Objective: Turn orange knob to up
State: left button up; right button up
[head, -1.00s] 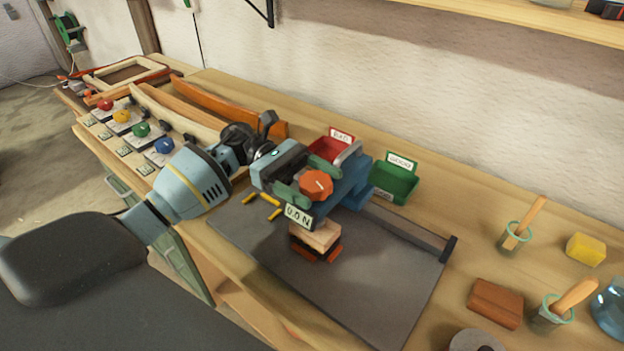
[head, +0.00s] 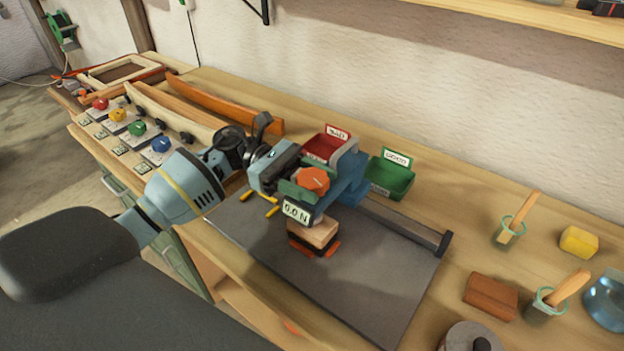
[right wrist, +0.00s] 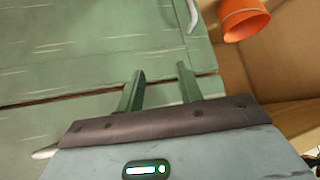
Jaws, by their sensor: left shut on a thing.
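The orange knob (head: 313,180) sits on a blue device (head: 349,187) with a small display (head: 296,211) reading 0.0 N. My left gripper (head: 306,186) reaches in from the left and is shut on the orange knob, its green fingers against the knob's sides. The fingers partly cover the knob, and I cannot read which way it points. In the right wrist view my right gripper (right wrist: 160,90) is open and empty, its two green fingers apart in front of green panels (right wrist: 70,50).
A wooden block (head: 313,232) is under the device, above the grey mat (head: 370,285). A red bin (head: 322,146) and a green bin (head: 390,178) stand behind. Several coloured knobs (head: 137,128) and bent laths (head: 215,105) lie left. An orange bucket (right wrist: 243,18) is near my right gripper.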

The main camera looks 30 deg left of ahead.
pick_arm(q)
jog(key=n+t, duration=0.2)
jog(key=t, duration=0.2)
jog(key=shift+r+n+p, duration=0.1)
jog(key=shift+n+p, duration=0.25)
jog(key=shift+n, duration=0.05)
jog(key=shift+n+t+y, duration=0.3)
jog(key=shift+t, duration=0.5)
pick_arm(e)
jog(key=shift+w+r, duration=0.6)
jog(key=shift+r, duration=0.15)
pick_arm(q)
jog(key=o, duration=0.9)
jog(key=shift+o, duration=0.2)
pick_arm(e)
jog(key=shift+s+d+f, duration=0.1)
